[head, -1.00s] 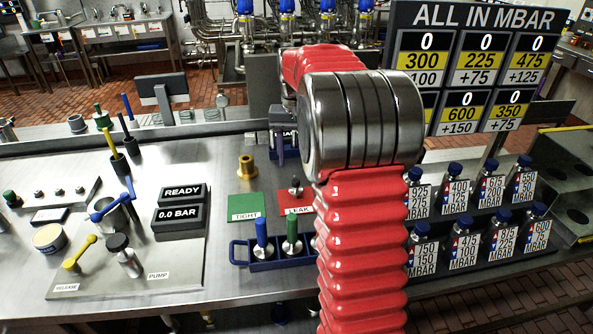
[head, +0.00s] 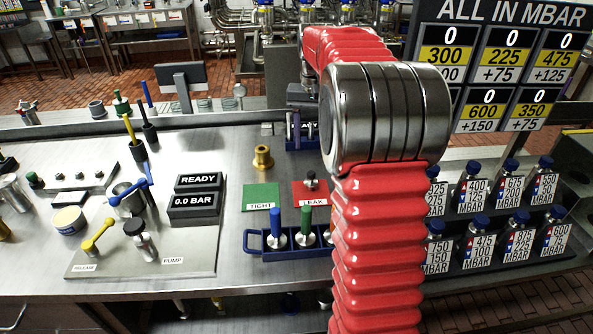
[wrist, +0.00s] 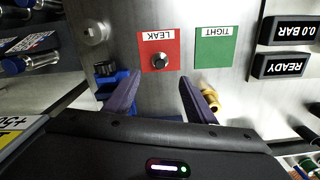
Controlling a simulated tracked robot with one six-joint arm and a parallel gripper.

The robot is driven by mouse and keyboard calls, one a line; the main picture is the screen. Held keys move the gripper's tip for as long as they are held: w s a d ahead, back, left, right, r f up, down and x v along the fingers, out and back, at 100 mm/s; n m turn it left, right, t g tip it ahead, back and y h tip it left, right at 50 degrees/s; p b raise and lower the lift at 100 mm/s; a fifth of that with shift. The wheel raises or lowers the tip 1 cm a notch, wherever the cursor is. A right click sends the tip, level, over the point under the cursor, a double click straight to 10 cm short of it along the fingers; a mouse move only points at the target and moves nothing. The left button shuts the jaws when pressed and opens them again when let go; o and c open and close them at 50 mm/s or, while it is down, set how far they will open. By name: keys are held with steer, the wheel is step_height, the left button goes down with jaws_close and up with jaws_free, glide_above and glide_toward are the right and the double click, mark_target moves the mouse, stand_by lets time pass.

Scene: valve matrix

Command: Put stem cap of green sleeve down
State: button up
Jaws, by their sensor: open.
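A small piece with a black knob and a pale metal foot (head: 311,181) stands on the red LEAK plate (head: 298,196). It also shows in the wrist view (wrist: 157,62). I cannot tell whether it is the stem cap. A green-handled piece (head: 307,221) stands in the blue rack (head: 268,251) beside a blue-handled one (head: 276,222). My gripper (wrist: 160,98) is open with nothing between its purple fingers. The red plate and knob lie beyond the fingertips in the wrist view. In the head view my gripper (head: 297,130) is behind the red plate, partly hidden by my arm.
The green TIGHT plate (head: 261,197) lies left of the red plate. A brass fitting (head: 263,158) stands behind it, near one finger in the wrist view. A blue box (head: 316,139) is by the fingers. The pump panel (head: 140,250) is at left, bottles (head: 471,236) at right.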

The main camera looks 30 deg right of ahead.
steer(key=s+a+r+n+t, duration=0.1)
steer(key=s+a+r+n, duration=0.15)
steer(key=s+a, duration=0.4)
steer(key=s+a+r+n+t, duration=0.1)
steer(key=s+a+r+t, duration=0.15)
steer(key=a, duration=0.65)
steer(key=s+a+f+n+t, duration=0.1)
steer(key=s+a+f+n, duration=0.1)
steer(key=s+a, duration=0.3)
steer(key=s+a+f+n+t, duration=0.1)
steer(key=s+a, duration=0.4)
steer(key=s, duration=0.5)
step_height(320, 180, down, 2)
steer(key=shift+s+a+f+n, duration=0.1)
steer(key=shift+s+a+n, duration=0.1)
steer(key=shift+n, duration=0.35)
